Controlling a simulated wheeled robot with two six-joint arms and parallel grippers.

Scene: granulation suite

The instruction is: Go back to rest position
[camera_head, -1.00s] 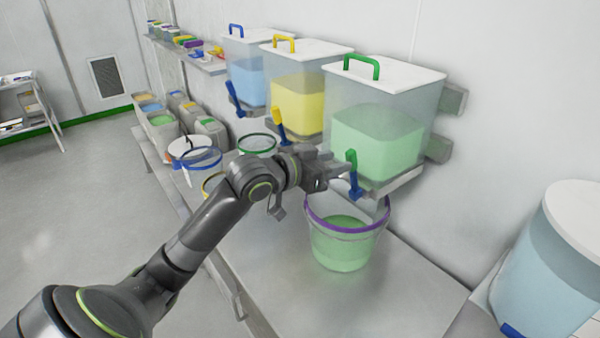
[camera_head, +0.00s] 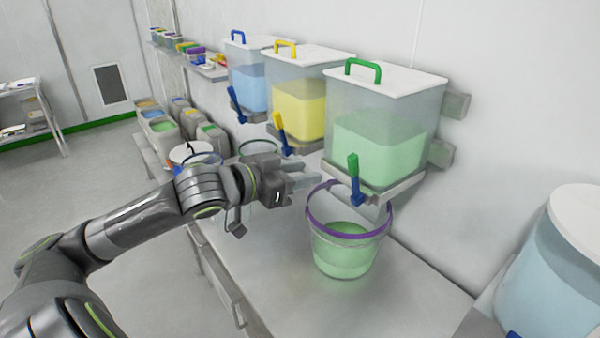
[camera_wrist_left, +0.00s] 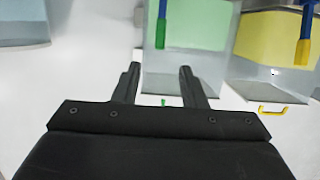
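My left gripper (camera_head: 308,178) is over the counter, to the left of the green dispenser's tap (camera_head: 354,180) and apart from it. In the left wrist view its two fingers (camera_wrist_left: 158,82) are spread with nothing between them. The bucket with the purple rim (camera_head: 345,250) stands upright on the counter below and to the right of the gripper, with green contents inside. The green dispenser (camera_head: 385,130) is mounted on the wall above the bucket. My right gripper is not in view.
A yellow dispenser (camera_head: 297,105) and a blue dispenser (camera_head: 250,88) hang further left. More buckets stand behind my arm, partly hidden. A large white-lidded container (camera_head: 555,260) is at the right. The counter (camera_head: 400,300) right of the bucket is clear.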

